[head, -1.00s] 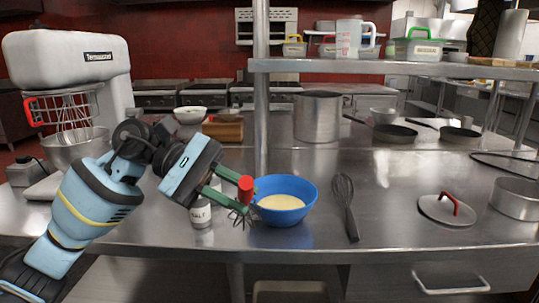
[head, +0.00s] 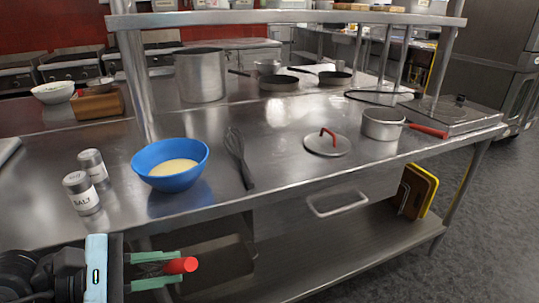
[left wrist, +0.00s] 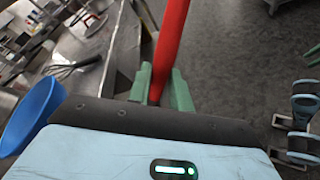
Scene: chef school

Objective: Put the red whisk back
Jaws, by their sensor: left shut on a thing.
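The red whisk's handle (head: 181,265) sticks out past the green fingers of my left gripper (head: 155,269), which is shut on it. Its wires show faintly between the fingers. They are in front of the table, below its top edge. In the left wrist view the red handle (left wrist: 173,38) rises from between the fingers (left wrist: 162,88); the wires are hidden there. My right gripper is not in the head view.
On the steel table (head: 290,165) stand a blue bowl (head: 170,152) of pale liquid, a salt shaker (head: 82,193) and another shaker (head: 93,165). A dark whisk (head: 238,155), a lid (head: 327,142) and a saucepan (head: 383,124) lie further right. A lower shelf (head: 340,245) is below.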

